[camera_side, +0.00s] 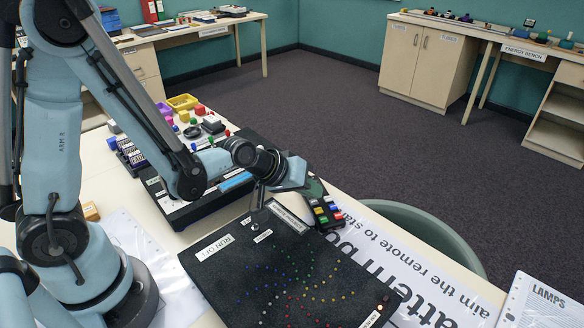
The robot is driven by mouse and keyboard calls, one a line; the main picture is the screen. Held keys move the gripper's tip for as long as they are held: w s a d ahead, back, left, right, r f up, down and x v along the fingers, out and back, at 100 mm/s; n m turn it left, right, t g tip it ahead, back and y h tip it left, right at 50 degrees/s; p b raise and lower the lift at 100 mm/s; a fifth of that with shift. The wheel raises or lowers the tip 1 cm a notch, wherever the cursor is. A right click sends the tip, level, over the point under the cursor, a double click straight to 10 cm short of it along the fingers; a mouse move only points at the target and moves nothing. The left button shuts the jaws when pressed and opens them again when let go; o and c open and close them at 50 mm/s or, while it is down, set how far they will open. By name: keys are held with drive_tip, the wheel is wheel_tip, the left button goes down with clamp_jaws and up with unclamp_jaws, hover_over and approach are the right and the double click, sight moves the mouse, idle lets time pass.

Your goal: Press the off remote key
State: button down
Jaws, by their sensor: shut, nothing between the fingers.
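The remote (325,211) is a dark handset with coloured keys, lying on the table at the right end of my arm. Its far end is partly hidden by my gripper. My gripper (311,190) is low over the remote's far end, shut and empty. I cannot tell whether the fingertips touch the remote. The key labels are too small to read, so I cannot tell which key is the off key. The black pattern board (225,275) with rows of small coloured lights lies in front of the remote.
A printed banner (440,262) lies right of the board. A grey-green chair or bin rim (440,226) stands beyond the table edge. A black case (185,212) sits behind the board. A sheet marked LAMPS (540,305) is at bottom right. Yellow trays (183,102) stand far back.

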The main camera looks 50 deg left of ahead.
drive_tip(key=shift+r, duration=0.3)
wheel_tip(320, 180, up, 6)
idle(0.7)
idle(0.5)
drive_tip(key=m+g+y, duration=0.2)
drive_tip(key=m+y, duration=0.1)
drive_tip(key=m, duration=0.2)
approach(310, 204)
drive_tip(key=s+a+r, duration=0.7)
drive_tip(key=shift+w+f, duration=0.15)
drive_tip(key=shift+f, duration=0.05)
